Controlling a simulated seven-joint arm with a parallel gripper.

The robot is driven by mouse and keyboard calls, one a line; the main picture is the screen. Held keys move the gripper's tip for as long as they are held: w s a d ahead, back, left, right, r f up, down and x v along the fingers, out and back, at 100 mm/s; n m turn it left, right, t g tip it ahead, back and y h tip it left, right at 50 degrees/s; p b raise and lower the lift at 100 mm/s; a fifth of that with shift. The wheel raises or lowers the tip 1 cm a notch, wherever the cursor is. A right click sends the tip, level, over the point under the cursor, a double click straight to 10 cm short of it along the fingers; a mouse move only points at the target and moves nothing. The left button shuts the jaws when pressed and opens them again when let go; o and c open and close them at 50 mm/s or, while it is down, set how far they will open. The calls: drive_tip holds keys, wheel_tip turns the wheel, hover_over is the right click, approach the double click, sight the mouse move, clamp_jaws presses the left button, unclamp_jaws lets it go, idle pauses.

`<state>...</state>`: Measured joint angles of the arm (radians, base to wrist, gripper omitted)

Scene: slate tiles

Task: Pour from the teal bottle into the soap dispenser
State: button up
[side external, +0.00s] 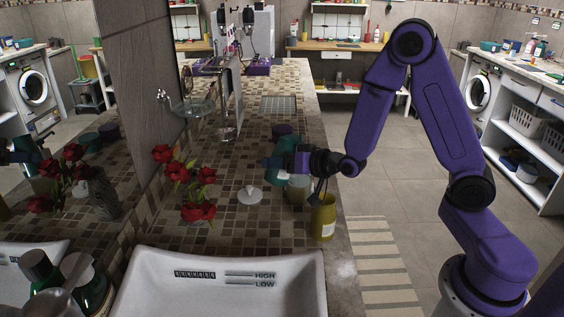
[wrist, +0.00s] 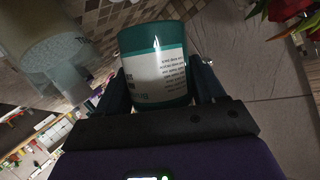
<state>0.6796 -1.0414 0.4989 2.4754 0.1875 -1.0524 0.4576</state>
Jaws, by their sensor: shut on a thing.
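My gripper (wrist: 151,92) is shut on the teal bottle (wrist: 155,37), which has a white label with dark print. In the side view the bottle (side external: 286,146) is partly hidden by my gripper (side external: 277,164). The wrist view is strongly rolled, and the bottle looks tipped over. A pale, translucent container (wrist: 62,55), which looks like the soap dispenser, is beside the bottle in the wrist view. In the side view it seems to be the grey container (side external: 298,190) just below my gripper, partly hidden. I cannot see any liquid flowing.
A yellow container (side external: 323,218) stands at the counter's right edge, close to my gripper. A white cone-shaped piece (side external: 250,195) lies to the left. Red flowers (side external: 187,180) stand by the mirror, a dark purple lid (side external: 282,130) lies behind, and a white sink (side external: 220,285) is in front.

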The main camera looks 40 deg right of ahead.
drive_tip(key=shift+a+f+m+y, duration=0.25)
drive_tip(key=shift+f+m+y, duration=0.05)
drive_tip(key=shift+f+m, duration=0.2)
drive_tip(key=shift+a+f+m, duration=0.1)
drive_tip(key=shift+m, duration=0.2)
drive_tip(key=shift+a+y, duration=0.1)
drive_tip(key=shift+y, duration=0.3)
drive_tip(key=shift+a+m+t+y, duration=0.2)
drive_tip(key=shift+m+t+y, duration=0.1)
drive_tip(key=shift+m, duration=0.6)
drive_tip(key=shift+a+r+m+t+y, duration=0.1)
drive_tip(key=shift+r+m+t+y, duration=0.15)
drive_tip(key=shift+m, duration=0.45)
drive_tip(key=shift+a+r+m+t+y, duration=0.15)
drive_tip(key=shift+m+t+y, duration=0.15)
drive_tip(key=shift+m, duration=0.4)
drive_tip(key=shift+d+r+m+y, duration=0.2)
drive_tip(key=shift+r+m+y, duration=0.15)
drive_tip(key=shift+m, duration=0.45)
drive_tip(key=shift+r+m+t, duration=0.2)
drive_tip(key=shift+m+t, duration=0.05)
drive_tip(key=shift+m, duration=0.05)
